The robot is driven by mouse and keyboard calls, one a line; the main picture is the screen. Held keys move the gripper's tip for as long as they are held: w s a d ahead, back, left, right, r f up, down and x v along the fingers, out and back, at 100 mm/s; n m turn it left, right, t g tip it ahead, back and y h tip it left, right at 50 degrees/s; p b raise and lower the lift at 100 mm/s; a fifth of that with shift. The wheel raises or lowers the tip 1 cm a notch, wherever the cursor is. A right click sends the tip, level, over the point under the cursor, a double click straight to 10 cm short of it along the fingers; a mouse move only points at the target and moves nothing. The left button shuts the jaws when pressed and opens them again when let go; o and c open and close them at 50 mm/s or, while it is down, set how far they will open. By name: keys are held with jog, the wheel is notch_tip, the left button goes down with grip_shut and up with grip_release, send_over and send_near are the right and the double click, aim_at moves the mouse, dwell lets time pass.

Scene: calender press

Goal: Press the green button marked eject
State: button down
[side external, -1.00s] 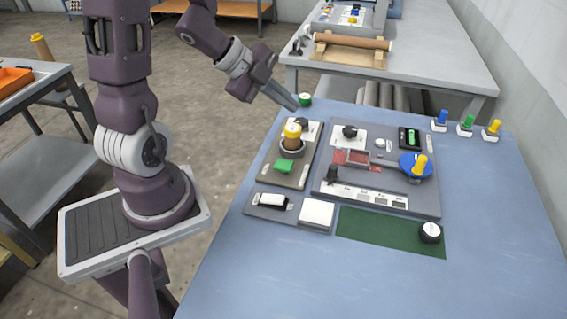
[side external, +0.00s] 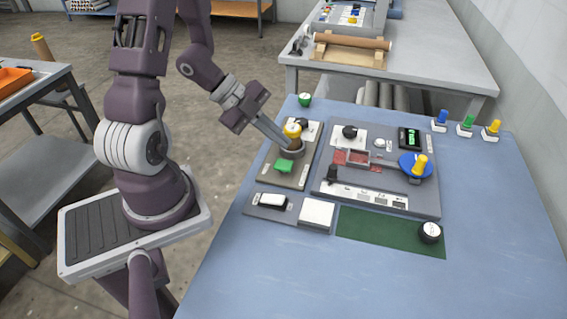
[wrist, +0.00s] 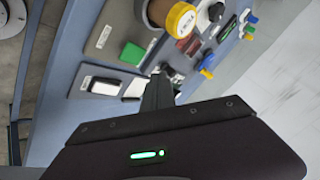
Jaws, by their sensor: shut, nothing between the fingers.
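A green square button (side external: 284,166) sits on the grey left panel (side external: 300,180), in front of a brown cylinder with a yellow top (side external: 292,132). In the wrist view the green square (wrist: 132,53) lies up and left of my fingertips. No marking on it can be read. My gripper (side external: 285,143) is shut and empty, pointing down beside the cylinder's left side; whether it touches the cylinder cannot be told. In the wrist view my gripper (wrist: 157,72) shows its tips together. A green round knob (side external: 305,99) stands at the table's far left corner.
A larger panel (side external: 428,205) to the right carries a black knob (side external: 349,131) and a blue disc with a yellow handle (side external: 420,164). A white-topped block (side external: 316,213) and a white rocker (side external: 272,200) lie in front. The table's front (side external: 380,285) is clear.

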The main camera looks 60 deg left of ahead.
aim_at(288, 164)
jog(key=shift+f, duration=1.8)
dwell(0.6)
jog(key=shift+f, duration=0.4)
jog(key=shift+f, duration=0.8)
dwell(0.7)
jog(key=shift+r, duration=1.2)
jog(key=shift+r, duration=2.55)
